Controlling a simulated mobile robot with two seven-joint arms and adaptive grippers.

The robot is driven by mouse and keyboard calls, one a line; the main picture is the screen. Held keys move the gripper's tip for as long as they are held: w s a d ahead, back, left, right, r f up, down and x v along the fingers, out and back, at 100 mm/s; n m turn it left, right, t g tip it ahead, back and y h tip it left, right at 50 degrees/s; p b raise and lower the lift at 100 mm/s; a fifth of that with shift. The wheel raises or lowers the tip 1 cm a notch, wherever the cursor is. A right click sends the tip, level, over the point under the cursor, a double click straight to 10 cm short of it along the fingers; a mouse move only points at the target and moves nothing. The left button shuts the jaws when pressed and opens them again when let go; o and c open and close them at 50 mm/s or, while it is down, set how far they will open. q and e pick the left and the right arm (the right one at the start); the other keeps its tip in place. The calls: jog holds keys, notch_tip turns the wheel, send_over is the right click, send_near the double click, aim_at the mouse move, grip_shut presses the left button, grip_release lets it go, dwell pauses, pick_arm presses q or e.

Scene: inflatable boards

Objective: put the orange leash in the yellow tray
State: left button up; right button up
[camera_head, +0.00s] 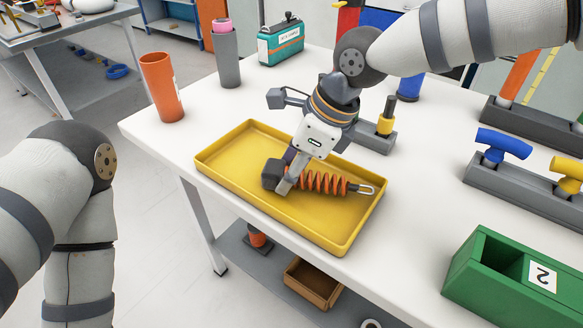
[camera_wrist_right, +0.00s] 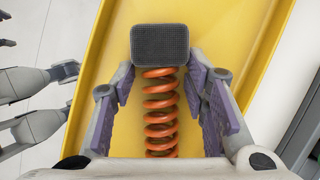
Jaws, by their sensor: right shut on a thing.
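The orange leash (camera_head: 322,181) is a coiled orange cord with a dark block at one end and a metal clip at the other. My right gripper (camera_head: 285,183) is shut on it near the dark block. In the right wrist view the coil (camera_wrist_right: 160,115) runs between the purple finger pads. The leash is over the inside of the yellow tray (camera_head: 228,195), low down; I cannot tell whether it touches the tray floor. My left gripper (camera_wrist_right: 70,90) shows at the left edge of the right wrist view, fingers apart and empty; it is outside the head view.
An orange cup (camera_head: 161,87), a grey holder (camera_head: 227,60) and a teal box (camera_head: 281,42) stand behind the tray. Grey racks (camera_head: 530,190) and a green bin (camera_head: 505,275) numbered 2 are to the right. White table shows between tray and bin.

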aim_at(318, 175)
jog(key=shift+f, duration=0.15)
jog(key=o, duration=1.2)
jog(key=v, duration=1.2)
jog(key=shift+r+p, duration=0.2)
jog(key=shift+p, duration=0.1)
